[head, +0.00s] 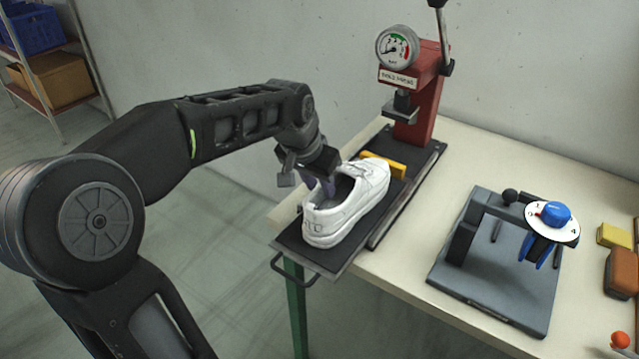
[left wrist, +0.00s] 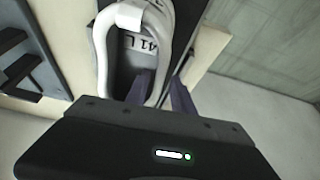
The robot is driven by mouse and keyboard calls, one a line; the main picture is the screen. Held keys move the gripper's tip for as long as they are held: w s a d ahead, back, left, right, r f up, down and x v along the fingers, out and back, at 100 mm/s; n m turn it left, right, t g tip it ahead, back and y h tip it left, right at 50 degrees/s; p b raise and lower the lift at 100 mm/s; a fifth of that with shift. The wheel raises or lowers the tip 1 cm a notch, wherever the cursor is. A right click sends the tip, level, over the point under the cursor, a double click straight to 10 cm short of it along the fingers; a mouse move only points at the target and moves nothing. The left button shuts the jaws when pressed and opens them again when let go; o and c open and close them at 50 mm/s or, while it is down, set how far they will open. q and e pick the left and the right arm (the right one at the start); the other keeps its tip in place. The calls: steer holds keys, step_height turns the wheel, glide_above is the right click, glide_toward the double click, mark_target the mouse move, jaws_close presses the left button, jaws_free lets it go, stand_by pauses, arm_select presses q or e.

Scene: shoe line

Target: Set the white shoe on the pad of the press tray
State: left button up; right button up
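The white shoe (head: 345,215) is upright over the black press tray (head: 315,258), toe toward the press, and looks in contact with it. The shoe hides the pad under it. In the left wrist view the shoe (left wrist: 166,22) shows its open collar and a "41 L" marking inside. My left gripper (head: 318,186) is at the shoe's collar on its left side. My right gripper is in neither view.
The red press (head: 418,110) with a gauge (head: 397,47) stands behind the tray. A yellow bar (head: 385,164) lies beyond the shoe. A grey fixture with a blue knob (head: 556,213) is at right, near yellow (head: 614,236) and brown (head: 621,272) blocks. Bare table lies between.

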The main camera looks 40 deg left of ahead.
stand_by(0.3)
arm_select(q)
steer(key=v, duration=0.7)
steer(key=shift+s+r, duration=0.15)
steer(key=shift+r, duration=0.25)
